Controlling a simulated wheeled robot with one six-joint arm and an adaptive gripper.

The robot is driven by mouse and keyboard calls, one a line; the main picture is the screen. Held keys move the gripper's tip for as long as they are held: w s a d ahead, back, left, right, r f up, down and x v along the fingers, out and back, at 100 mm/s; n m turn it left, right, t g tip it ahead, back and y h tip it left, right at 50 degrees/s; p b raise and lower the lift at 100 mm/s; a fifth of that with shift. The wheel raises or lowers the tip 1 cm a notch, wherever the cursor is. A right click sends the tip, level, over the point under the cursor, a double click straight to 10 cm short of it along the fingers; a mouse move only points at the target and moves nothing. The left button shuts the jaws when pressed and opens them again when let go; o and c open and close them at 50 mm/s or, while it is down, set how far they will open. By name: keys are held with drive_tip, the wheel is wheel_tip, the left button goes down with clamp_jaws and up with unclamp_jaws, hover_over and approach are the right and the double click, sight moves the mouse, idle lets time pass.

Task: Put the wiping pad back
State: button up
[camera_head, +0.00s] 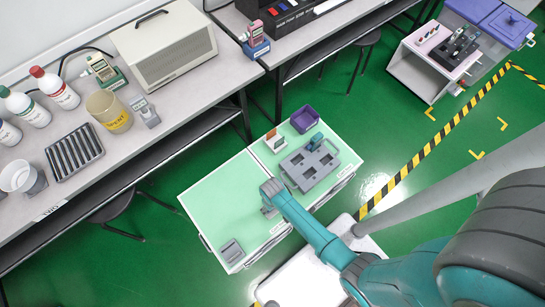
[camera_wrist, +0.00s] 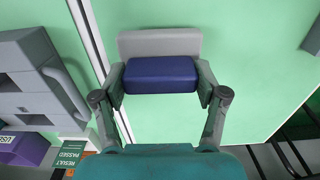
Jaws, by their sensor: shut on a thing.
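My gripper (camera_wrist: 161,84) is shut on a dark blue block, which looks like the wiping pad (camera_wrist: 161,75); one finger touches each end. A light grey flat piece (camera_wrist: 159,44) shows just beyond the pad; I cannot tell whether it is part of the pad or a separate rest. In the head view my gripper (camera_head: 268,208) is over the middle of the green cart top (camera_head: 215,200), and the pad is hidden there. A small grey square tray (camera_head: 231,249) lies near the cart's front left corner. Its edge shows at the right of the wrist view (camera_wrist: 313,38).
On the cart's right half stand a grey slotted holder (camera_head: 310,164), a purple bin (camera_head: 304,119) and a small card rack (camera_head: 274,141). The bench (camera_head: 180,102) with bottles and instruments is behind. The cart's left half is mostly clear.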

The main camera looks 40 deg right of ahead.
drive_tip(key=shift+f, duration=0.95)
drive_tip(key=shift+f, duration=0.15)
drive_tip(key=o, duration=1.2)
wheel_tip(320, 180, up, 12)
drive_tip(key=shift+r, duration=0.15)
drive_tip(key=shift+s, duration=0.1)
